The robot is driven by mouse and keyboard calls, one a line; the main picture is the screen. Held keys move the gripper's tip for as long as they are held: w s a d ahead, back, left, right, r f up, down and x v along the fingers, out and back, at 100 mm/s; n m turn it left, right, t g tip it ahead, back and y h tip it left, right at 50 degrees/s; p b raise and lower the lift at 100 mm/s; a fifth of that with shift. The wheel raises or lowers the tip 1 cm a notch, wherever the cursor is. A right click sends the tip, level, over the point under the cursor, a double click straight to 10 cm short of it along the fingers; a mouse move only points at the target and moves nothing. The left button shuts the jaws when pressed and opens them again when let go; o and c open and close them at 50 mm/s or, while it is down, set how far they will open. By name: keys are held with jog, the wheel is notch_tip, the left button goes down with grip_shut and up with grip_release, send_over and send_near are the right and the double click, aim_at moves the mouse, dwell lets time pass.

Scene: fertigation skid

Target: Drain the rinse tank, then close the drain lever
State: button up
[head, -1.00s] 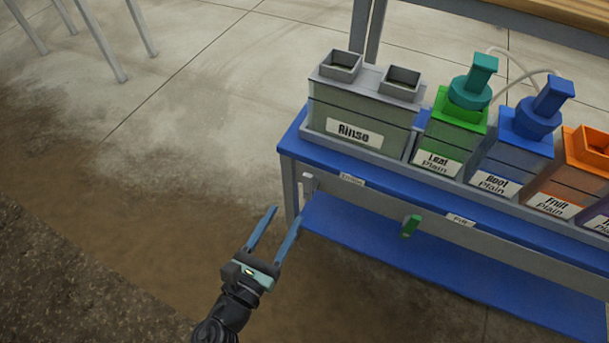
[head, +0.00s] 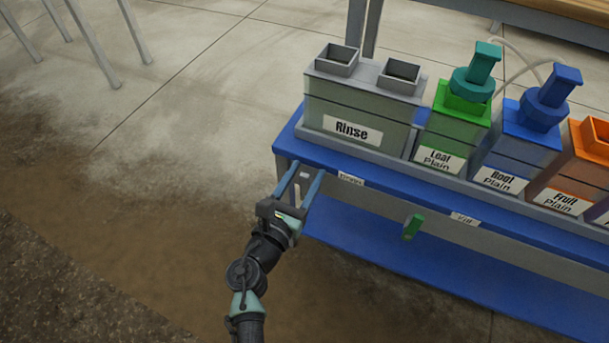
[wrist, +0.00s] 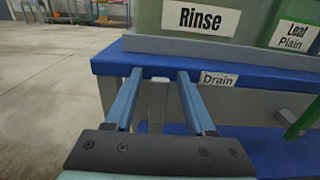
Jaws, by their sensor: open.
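The grey rinse tank (head: 325,99), with its "Rinse" label and two square openings on top, stands at the left end of the blue bench top. Its water level cannot be told. A "Drain" label (wrist: 218,79) is on the bench's front edge below the tank. A pale grey lever (wrist: 157,97) hangs below that edge, left of the label, and shows between my fingers in the wrist view. My gripper (head: 306,170) is open, its two blue fingers pointing at the bench's left front corner. Whether the fingers touch the lever cannot be told.
A green lever (head: 412,227) hangs farther right, near a second label (head: 465,219). Green (head: 459,129), blue (head: 515,148) and orange (head: 565,170) tanks stand right of the rinse tank. A blue lower shelf (head: 460,275) lies underneath. The floor at left is open.

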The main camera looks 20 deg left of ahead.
grip_shut()
dwell(1.3)
